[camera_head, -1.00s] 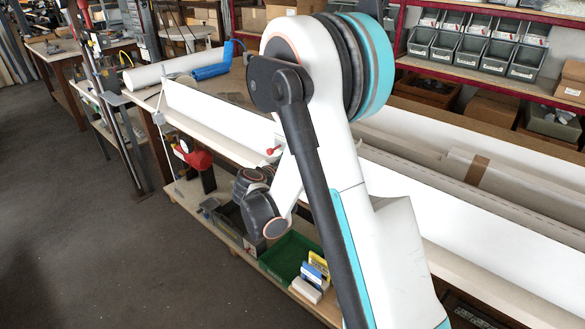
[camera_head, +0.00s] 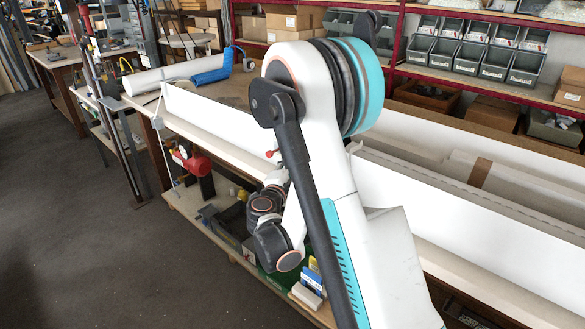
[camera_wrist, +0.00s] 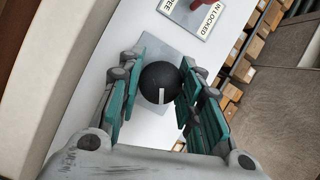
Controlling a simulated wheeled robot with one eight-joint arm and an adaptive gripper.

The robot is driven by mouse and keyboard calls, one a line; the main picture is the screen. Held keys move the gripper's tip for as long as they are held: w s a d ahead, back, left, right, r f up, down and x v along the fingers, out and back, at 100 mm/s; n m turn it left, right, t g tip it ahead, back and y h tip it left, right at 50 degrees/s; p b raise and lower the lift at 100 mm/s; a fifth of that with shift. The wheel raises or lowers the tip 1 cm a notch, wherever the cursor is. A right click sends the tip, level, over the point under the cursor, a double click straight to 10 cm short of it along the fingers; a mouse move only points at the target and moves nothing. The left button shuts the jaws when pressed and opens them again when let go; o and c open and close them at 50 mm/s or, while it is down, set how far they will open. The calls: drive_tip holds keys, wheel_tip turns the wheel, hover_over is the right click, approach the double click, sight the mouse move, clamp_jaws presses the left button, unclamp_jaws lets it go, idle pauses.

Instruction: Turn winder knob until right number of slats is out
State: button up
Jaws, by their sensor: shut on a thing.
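The winder knob (camera_wrist: 160,84) is a round black ball with a short white mark, seen in the wrist view in front of a grey plate on a white panel. My gripper (camera_wrist: 159,88) has its teal-padded fingers on both sides of the knob and is shut on it. In the head view my arm hides the knob and the gripper. A sign plate (camera_wrist: 198,14) with the words "IN LOCKED" and a red part sits at the top of the wrist view. No slats can be made out clearly.
A long white panel (camera_head: 460,200) runs along the bench. Shelves with grey bins (camera_head: 465,54) stand behind. Boxes and a green crate (camera_head: 270,280) sit on the lower shelf. The floor at left is clear.

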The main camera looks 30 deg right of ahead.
drive_tip(key=shift+m, duration=0.3)
idle(0.4)
drive_tip(key=o, duration=1.1)
drive_tip(key=shift+r, duration=0.1)
